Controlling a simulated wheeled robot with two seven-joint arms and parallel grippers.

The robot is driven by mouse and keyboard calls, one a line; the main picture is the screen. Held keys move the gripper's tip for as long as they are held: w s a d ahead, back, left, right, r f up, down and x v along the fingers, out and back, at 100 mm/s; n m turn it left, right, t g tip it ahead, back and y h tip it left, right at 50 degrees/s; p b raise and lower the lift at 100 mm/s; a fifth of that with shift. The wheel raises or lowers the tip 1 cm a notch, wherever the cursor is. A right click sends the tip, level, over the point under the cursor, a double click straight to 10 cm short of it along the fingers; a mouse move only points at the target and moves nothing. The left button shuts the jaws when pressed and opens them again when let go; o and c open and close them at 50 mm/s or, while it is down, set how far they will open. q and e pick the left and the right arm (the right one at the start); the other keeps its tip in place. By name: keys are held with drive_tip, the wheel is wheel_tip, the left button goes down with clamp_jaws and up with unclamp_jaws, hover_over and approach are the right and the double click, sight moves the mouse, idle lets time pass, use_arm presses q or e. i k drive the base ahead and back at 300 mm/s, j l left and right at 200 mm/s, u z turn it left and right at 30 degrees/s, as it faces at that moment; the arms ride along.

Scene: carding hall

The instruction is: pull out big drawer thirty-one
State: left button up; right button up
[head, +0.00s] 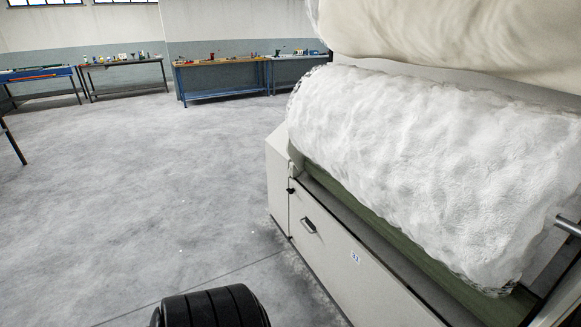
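A wide, pale drawer front (335,268) is low on the carding machine at the right of the head view. It has a small dark handle (308,226) near its left end and a small number label (355,257). The label looks like 32, but it is too small to read for certain. The drawer looks shut, and its right and lower parts run out of the picture. I cannot make out a drawer marked thirty-one. Neither of my grippers is in view.
A large white fibre roll (430,165) lies above the drawer, with a cream roll (455,38) over it. Open grey floor (160,190) lies left of the machine. Workbenches with tools, including a blue one (222,78), stand along the far wall.

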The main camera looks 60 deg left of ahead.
sight(368, 293)
drive_tip(key=u, duration=1.25)
drive_tip(key=i+j+z, duration=0.25)
drive_tip(key=j, duration=0.4)
drive_tip(key=i, duration=0.1)
